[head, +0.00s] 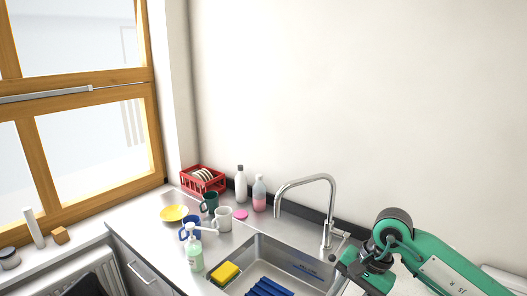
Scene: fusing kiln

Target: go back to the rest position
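A green and black arm of mine comes in from the right, in front of the sink's right end. Its lower end (362,272), with green and dark parts, hangs near the bottom edge of the head view. I cannot make out two fingertips there, so I cannot tell if my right gripper is open or shut. No held object shows. My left gripper is not in view.
A steel sink (312,268) holds a yellow sponge (225,273) and a blue ribbed thing (270,288). A tap (328,215) arches over it. Mugs (223,218), a soap bottle (194,252), a yellow dish (173,213) and a red rack (203,180) stand left.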

